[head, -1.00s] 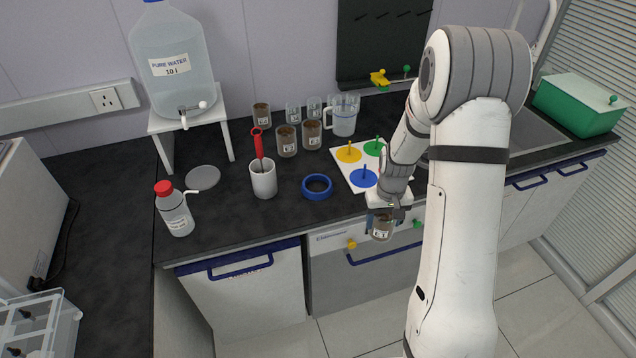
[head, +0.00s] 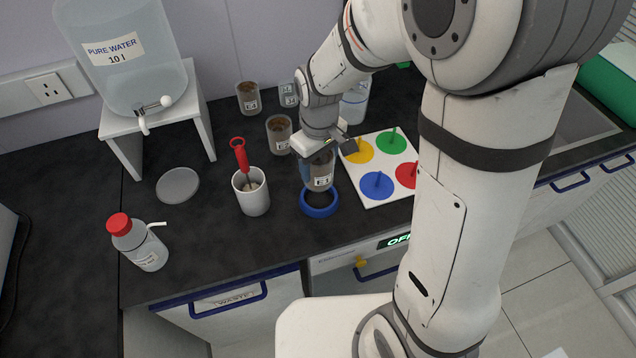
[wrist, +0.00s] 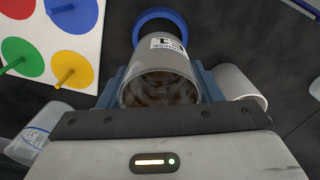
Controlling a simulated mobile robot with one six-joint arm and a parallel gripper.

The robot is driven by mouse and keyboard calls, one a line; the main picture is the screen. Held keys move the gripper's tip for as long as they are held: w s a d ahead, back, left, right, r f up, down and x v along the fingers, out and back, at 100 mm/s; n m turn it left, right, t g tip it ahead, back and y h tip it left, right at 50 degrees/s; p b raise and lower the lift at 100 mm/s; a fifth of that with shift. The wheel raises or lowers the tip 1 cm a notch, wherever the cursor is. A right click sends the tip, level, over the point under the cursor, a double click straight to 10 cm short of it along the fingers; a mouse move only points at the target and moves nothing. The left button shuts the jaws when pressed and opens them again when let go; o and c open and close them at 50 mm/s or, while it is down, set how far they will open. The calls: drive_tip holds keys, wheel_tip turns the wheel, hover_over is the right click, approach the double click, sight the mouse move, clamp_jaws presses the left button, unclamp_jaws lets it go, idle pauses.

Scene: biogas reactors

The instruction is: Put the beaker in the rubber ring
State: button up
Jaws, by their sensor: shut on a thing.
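The beaker (head: 319,172) is clear with a white label and brown contents. My gripper (head: 318,160) is shut on it and holds it upright by its upper part. The wrist view shows the beaker (wrist: 168,58) between the two blue fingers of my gripper (wrist: 160,88). The blue rubber ring (head: 320,209) lies on the dark worktop. In the head view the beaker's lower end overlaps the ring's back edge. In the wrist view the ring (wrist: 160,14) shows beyond the beaker's label. I cannot tell whether the beaker touches the ring.
A white cup (head: 251,200) with a red-handled tool stands left of the ring. A white board (head: 395,146) with coloured pegged discs lies to the right. Other beakers (head: 279,142) stand behind. A red-capped bottle (head: 140,248) and grey disc (head: 178,185) are further left.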

sight(319, 173)
wheel_tip(319, 173, down, 4)
drive_tip(key=shift+w+r, duration=0.1)
drive_tip(key=shift+f+p, duration=0.35)
drive_tip(key=shift+f, duration=1.8)
drive_tip(key=o, duration=0.6)
drive_tip(key=shift+f, duration=0.2)
drive_tip(key=shift+c, duration=0.2)
drive_tip(key=o, duration=0.5)
drive_tip(key=shift+c, duration=0.2)
drive_tip(key=shift+r, duration=0.1)
